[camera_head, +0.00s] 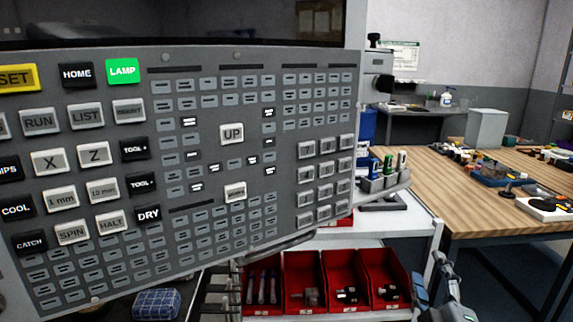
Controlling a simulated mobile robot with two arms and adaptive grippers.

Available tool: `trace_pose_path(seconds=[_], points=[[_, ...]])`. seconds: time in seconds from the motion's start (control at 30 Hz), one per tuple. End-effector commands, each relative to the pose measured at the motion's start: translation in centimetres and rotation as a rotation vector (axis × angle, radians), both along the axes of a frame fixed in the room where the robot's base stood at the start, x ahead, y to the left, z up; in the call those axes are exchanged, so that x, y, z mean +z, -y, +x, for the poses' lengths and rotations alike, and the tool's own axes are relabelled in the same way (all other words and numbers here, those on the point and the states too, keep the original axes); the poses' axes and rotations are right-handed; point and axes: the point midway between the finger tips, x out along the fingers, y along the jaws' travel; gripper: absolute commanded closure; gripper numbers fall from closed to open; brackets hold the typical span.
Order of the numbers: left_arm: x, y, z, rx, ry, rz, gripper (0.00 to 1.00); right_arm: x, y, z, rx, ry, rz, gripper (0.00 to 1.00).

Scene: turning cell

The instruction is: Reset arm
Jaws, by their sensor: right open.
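My right gripper (430,271) shows at the lower right edge of the picture, open, with nothing seen between its fingers. It is in front of the white cart and apart from the control panel. My left gripper is not in view. The grey machine control panel (215,150) fills the left and middle of the view, with many keys. Its LAMP key (123,71) is lit green, and a yellow key (17,78) at the left edge is partly cut off.
A white cart (425,225) holds red bins (303,270) with tools and parts below the panel. A wooden table (440,180) with several items stands at the right. A blue folded cloth (156,304) lies low at left. Dark floor shows between cart and table.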

Motion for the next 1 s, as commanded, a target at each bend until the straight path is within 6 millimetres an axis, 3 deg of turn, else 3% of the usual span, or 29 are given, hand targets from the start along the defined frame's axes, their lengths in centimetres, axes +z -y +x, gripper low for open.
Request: trace_pose_path(seconds=[0.03, 0.1, 0.2, 0.3, 0.5, 0.73, 1.0], points=[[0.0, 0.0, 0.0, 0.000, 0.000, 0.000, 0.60, -4.1, 0.3, -1.0, -0.025, -0.118, 0.113, 0.49], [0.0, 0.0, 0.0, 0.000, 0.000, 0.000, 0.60, -9.1, 0.5, -2.8, -0.064, -0.272, 0.259, 0.49], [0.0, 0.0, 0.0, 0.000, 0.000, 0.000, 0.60, -15.8, 0.1, -6.5, -0.131, -0.487, 0.449, 0.49], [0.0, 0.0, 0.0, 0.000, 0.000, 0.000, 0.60, -21.0, -0.8, -10.6, -0.201, -0.674, 0.601, 0.49], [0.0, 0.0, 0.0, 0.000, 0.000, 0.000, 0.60, -27.1, -2.9, -18.1, -0.319, -0.955, 0.804, 0.49], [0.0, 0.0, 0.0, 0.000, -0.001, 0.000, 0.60, -30.7, -5.4, -26.0, -0.442, -1.211, 0.966, 0.49], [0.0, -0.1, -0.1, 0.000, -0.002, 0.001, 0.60, -39.4, -5.7, -24.4, -0.461, -1.246, 0.954, 0.49]])
